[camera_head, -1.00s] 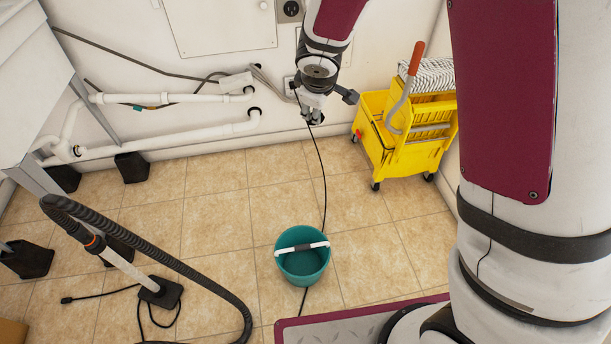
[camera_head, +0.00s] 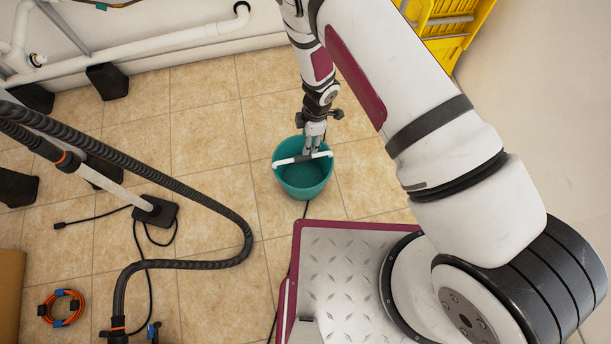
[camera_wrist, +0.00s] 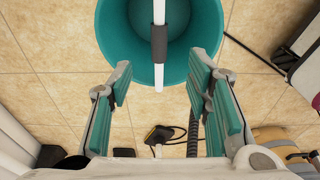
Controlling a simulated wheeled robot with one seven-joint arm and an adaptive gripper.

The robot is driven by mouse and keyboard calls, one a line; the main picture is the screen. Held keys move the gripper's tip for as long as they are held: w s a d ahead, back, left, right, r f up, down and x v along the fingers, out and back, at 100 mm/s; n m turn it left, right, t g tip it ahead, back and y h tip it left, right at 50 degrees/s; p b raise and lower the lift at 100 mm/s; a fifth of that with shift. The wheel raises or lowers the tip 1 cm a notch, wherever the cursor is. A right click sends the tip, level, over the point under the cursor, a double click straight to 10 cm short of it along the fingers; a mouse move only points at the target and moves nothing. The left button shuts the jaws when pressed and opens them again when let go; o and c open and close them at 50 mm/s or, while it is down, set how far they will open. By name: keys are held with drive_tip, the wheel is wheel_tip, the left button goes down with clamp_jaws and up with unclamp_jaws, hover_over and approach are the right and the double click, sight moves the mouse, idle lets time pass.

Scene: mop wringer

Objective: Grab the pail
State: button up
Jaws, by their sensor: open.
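The teal pail (camera_head: 304,182) stands upright on the tiled floor in front of my base. Its white handle (camera_head: 284,161) with a dark grip (camera_head: 303,158) lies across the top opening. My gripper (camera_head: 314,150) is over the pail, close to the handle, and covers part of the far rim. In the wrist view the pail (camera_wrist: 201,27) fills the upper middle, with the handle (camera_wrist: 159,75) running up between the lines of the two fingers. My gripper (camera_wrist: 164,90) is open there, with nothing between its teal pads. I cannot tell whether it touches the handle.
A black vacuum hose (camera_head: 235,215) curves over the floor left of the pail. A yellow mop wringer (camera_head: 447,25) stands at the upper right. An orange cable coil (camera_head: 62,308) lies at the lower left. White pipes (camera_head: 130,52) run along the wall.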

sight(303, 157)
drive_tip(key=f, duration=0.2)
drive_tip(key=f+b, duration=0.1)
drive_tip(key=f, duration=0.1)
drive_tip(key=f+b, duration=0.1)
drive_tip(key=f, duration=0.1)
drive_tip(key=shift+a+f, duration=0.15)
drive_tip(key=shift+a, duration=0.15)
drive_tip(key=shift+s+a+f+b, duration=0.1)
drive_tip(key=shift+a+f+b, duration=0.1)
drive_tip(key=shift+f+b, duration=0.6)
drive_tip(key=shift+s+a+f+b, duration=0.15)
drive_tip(key=shift+f+b, duration=0.25)
drive_tip(key=shift+f, duration=0.75)
drive_tip(key=shift+w+a+f+b, duration=0.1)
drive_tip(key=shift+a+f+b, duration=0.1)
drive_tip(key=shift+f+b, duration=0.6)
drive_tip(key=shift+f, duration=0.15)
clamp_jaws()
